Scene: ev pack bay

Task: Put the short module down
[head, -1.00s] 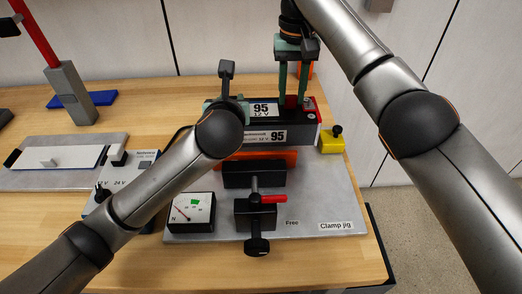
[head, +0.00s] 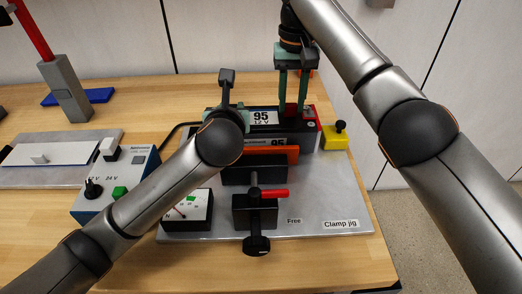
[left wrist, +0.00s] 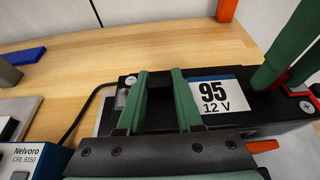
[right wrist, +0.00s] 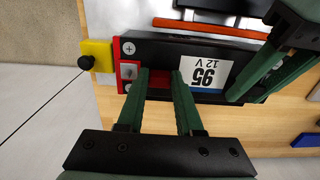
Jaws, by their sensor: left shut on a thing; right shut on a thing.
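The short module (head: 265,118) is a black block with a white "95 12 V" label on top and a red end at the right. It sits level at the back of the grey clamp jig (head: 325,200), behind an orange plate (head: 275,155) that partly hides its front label. My left gripper (left wrist: 160,78) is shut on its left part; in the head view my left arm partly covers this. My right gripper (head: 291,110) is shut on it near the red end, also seen in the right wrist view (right wrist: 160,80). Its underside is hidden, so I cannot tell whether it touches the jig.
A black clamp with a red handle (head: 273,193) stands in front of the orange plate. A dial gauge (head: 196,212) is at the jig's left front, a yellow block (head: 335,138) at its right. A blue-and-white tester (head: 120,190) and a tray (head: 50,176) are further left.

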